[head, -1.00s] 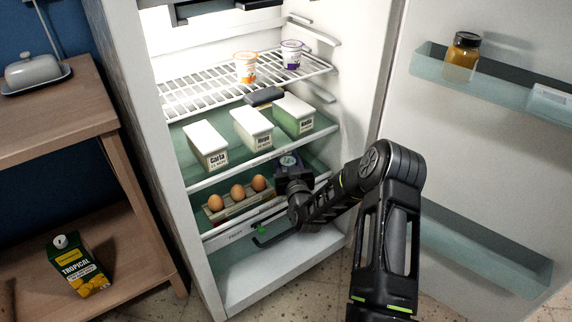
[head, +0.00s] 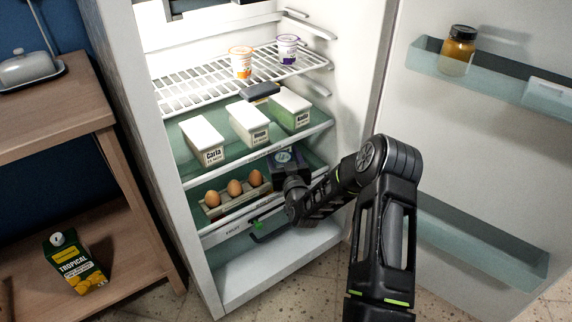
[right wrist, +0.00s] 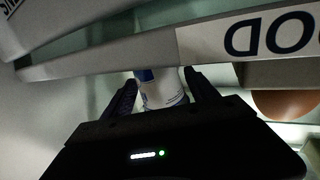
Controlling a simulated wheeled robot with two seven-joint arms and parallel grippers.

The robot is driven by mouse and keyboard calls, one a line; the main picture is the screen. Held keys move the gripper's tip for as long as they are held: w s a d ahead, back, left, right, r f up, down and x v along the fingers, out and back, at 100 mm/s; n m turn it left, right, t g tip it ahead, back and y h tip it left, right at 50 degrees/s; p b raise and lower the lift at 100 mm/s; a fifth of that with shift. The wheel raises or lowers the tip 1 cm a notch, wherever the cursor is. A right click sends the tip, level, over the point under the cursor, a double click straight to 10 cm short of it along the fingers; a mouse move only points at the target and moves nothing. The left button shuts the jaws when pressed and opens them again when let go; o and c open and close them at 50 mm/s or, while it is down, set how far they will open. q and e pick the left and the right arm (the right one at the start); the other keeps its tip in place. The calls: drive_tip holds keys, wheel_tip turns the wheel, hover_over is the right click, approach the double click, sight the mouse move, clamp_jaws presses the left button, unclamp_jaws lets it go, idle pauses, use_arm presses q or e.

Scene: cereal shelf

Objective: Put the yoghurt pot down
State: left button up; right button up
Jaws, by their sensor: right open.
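The yoghurt pot (right wrist: 162,90), white with blue, stands between the two fingers of my right gripper (right wrist: 161,92) in the right wrist view. My right gripper is open around it, and its lower part is hidden by the gripper body. I cannot tell whether the fingers touch the pot. My left gripper is not in view.
Brown eggs (head: 234,188) sit in a carton left of my gripper. Labelled white-lidded tubs (head: 247,117) stand on the shelf above, close over the gripper. Two pots (head: 241,60) (head: 287,47) stand on the wire shelf (head: 190,88). The fridge door stands open at right.

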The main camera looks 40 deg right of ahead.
drive_tip(key=p+v, duration=0.2)
drive_tip(key=v, duration=0.5)
drive_tip(key=shift+r+p, duration=0.1)
drive_tip(key=shift+p, duration=0.25)
drive_tip(key=shift+s+a+f+b, duration=0.15)
drive_tip(key=shift+s+f+b, duration=0.45)
drive_tip(key=shift+s+b, duration=0.35)
drive_tip(key=shift+s+a+r+b, duration=0.25)
drive_tip(key=shift+s+a, duration=0.15)
drive_tip(key=shift+s, duration=0.3)
drive_tip(key=shift+s+a+r+b, duration=0.25)
drive_tip(key=shift+s+a, duration=0.2)
drive_tip(key=shift+s, duration=0.25)
